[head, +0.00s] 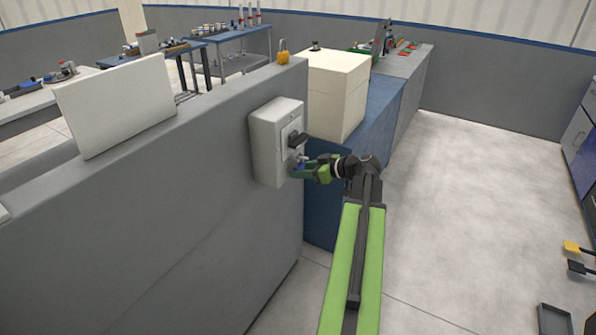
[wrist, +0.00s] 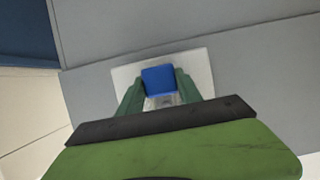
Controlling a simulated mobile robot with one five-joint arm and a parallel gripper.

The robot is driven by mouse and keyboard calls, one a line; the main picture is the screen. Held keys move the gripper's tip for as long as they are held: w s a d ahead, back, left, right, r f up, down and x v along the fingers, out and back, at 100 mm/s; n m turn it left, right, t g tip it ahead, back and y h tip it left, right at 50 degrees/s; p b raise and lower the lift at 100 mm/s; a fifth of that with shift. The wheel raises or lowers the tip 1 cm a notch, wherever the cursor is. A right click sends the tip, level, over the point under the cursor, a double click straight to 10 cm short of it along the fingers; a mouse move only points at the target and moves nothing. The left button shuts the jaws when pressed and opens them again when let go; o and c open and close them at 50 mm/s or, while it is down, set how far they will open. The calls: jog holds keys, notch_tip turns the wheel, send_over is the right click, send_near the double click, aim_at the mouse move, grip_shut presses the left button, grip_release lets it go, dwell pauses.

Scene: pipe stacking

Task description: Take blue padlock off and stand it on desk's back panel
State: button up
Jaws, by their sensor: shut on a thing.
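The blue padlock (wrist: 158,80) is between my gripper's two green fingers in the wrist view, and my gripper (wrist: 159,90) is shut on it. In the head view my gripper (head: 301,171) is at the lower front of the grey switch box (head: 268,140) on the desk's back panel (head: 150,220). Only a small bit of blue shows there. The box has a dark handle just above my gripper. I cannot tell whether the padlock is still hooked on the box. The panel's top edge runs above the box.
A yellow padlock (head: 283,58) stands on the panel's top edge. A white board (head: 115,105) rises at the left of the panel. A cream box (head: 337,95) sits on a blue cabinet (head: 365,135) behind my gripper. The floor at right is mostly clear.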

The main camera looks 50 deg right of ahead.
grip_shut()
jog(key=shift+r+p, duration=0.35)
jog(key=s+d, duration=0.4)
jog(key=s, duration=1.3)
jog(key=shift+s+d+r+p, duration=0.2)
jog(key=shift+s+r+p, duration=0.05)
jog(key=shift+r+p, duration=0.15)
jog(key=shift+f, duration=0.2)
